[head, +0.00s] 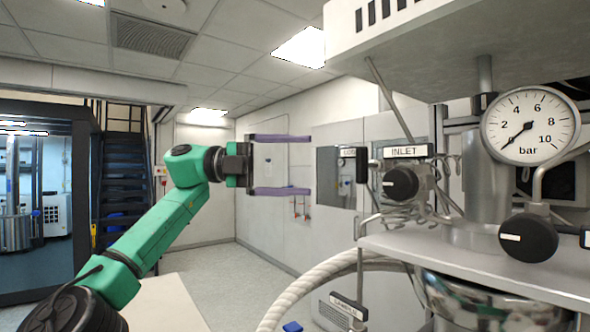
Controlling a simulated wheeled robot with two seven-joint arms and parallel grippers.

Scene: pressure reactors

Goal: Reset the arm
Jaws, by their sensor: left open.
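My left arm (155,222) is green with black joints and reaches up from the lower left. My left gripper (283,164) is open and empty, with two purple fingers, one above the other, pointing right. It is in free air left of the reactor's valves, touching nothing that I can see. My right gripper is not in the head view.
The pressure reactor (484,205) fills the right side, with an INLET valve knob (401,183), another black knob (528,238) and a pressure gauge (531,124). A white braided hose (312,284) curves below. A pale table top (172,300) lies under my left arm.

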